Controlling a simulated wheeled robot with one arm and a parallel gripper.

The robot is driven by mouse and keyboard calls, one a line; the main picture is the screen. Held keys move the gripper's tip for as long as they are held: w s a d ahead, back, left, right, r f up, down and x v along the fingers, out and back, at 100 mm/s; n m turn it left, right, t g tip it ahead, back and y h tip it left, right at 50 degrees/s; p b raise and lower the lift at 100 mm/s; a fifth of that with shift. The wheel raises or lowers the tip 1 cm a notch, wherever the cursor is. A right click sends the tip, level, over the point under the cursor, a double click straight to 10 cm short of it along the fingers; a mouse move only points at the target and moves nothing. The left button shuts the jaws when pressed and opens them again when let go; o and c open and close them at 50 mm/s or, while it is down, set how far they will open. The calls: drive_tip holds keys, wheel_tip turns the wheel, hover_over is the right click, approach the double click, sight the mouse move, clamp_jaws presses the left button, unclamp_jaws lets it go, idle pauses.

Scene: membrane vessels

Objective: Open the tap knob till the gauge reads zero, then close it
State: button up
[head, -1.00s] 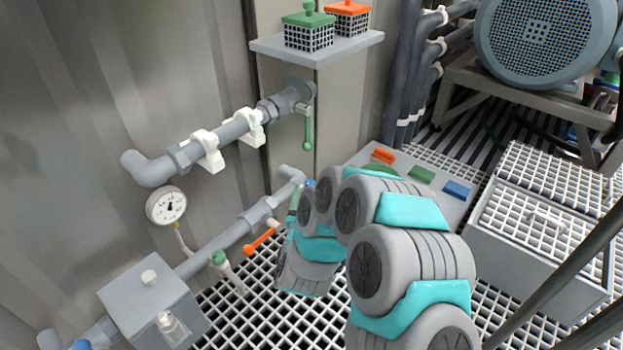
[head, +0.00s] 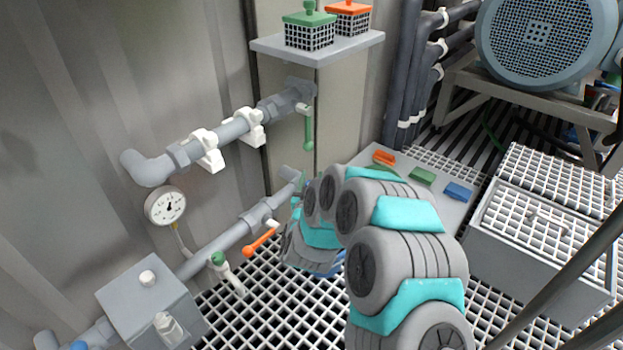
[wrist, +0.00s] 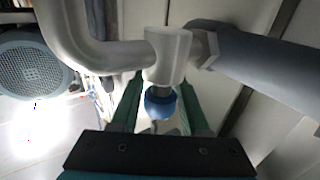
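A blue tap knob (wrist: 160,103) hangs below a white tap body (wrist: 168,55) in the wrist view. My gripper (wrist: 161,90) is open, with one green finger on each side of the knob and small gaps showing. I cannot tell whether either fingertip touches it. In the head view my wrist and arm hide this knob, near the far end of the lower pipe (head: 225,238). The round white gauge (head: 165,206) stands on that pipe to the left. Its dark needle shows, but the scale is too small to read.
An orange lever (head: 261,240) and a green-knobbed tap (head: 219,259) sit along the lower pipe, left of my wrist. A grey box (head: 148,295) is at the lower left. An upper pipe with a green lever (head: 309,132) runs above. Grating covers the floor.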

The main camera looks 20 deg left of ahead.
clamp_jaws()
